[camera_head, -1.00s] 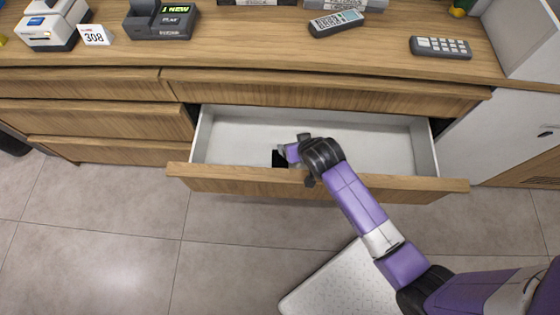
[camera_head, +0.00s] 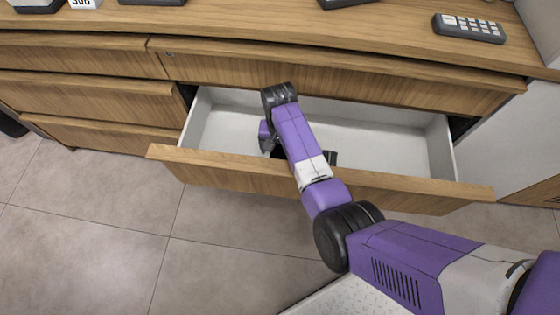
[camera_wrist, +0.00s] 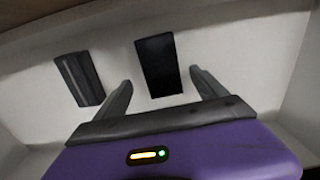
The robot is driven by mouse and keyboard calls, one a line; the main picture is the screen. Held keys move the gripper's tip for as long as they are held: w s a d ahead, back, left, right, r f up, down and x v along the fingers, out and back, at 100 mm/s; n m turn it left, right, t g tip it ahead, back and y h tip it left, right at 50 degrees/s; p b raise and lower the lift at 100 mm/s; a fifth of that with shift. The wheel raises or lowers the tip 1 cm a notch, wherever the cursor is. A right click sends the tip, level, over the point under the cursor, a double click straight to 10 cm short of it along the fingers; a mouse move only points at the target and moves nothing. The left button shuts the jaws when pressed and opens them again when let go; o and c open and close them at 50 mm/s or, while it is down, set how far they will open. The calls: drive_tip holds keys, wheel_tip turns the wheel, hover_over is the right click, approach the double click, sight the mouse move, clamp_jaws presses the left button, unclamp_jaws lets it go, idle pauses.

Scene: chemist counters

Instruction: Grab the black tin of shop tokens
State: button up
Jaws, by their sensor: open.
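In the wrist view a plain black box-shaped thing (camera_wrist: 158,65), which looks like the black tin, lies on the light drawer floor. My gripper (camera_wrist: 160,76) is open, with one finger on either side of it in the picture. I cannot tell whether the fingers touch it or how high they are above the floor. In the head view my gripper (camera_head: 268,142) is low inside the open drawer, mostly hidden by my arm, and I cannot make out the tin clearly there.
A dark grey ribbed thing (camera_wrist: 80,79) lies left of the tin in the wrist view, outside the fingers. The open drawer (camera_head: 385,150) has raised walls and a wooden front (camera_head: 420,192). Its right half looks empty. A keypad device (camera_head: 468,28) lies on the counter above.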

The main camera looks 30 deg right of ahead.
sight(279, 156)
wheel_tip(279, 156, down, 6)
drive_tip(key=shift+w+a+r+b, duration=0.1)
drive_tip(key=shift+r+b, duration=0.05)
drive_tip(key=shift+b, duration=0.8)
clamp_jaws()
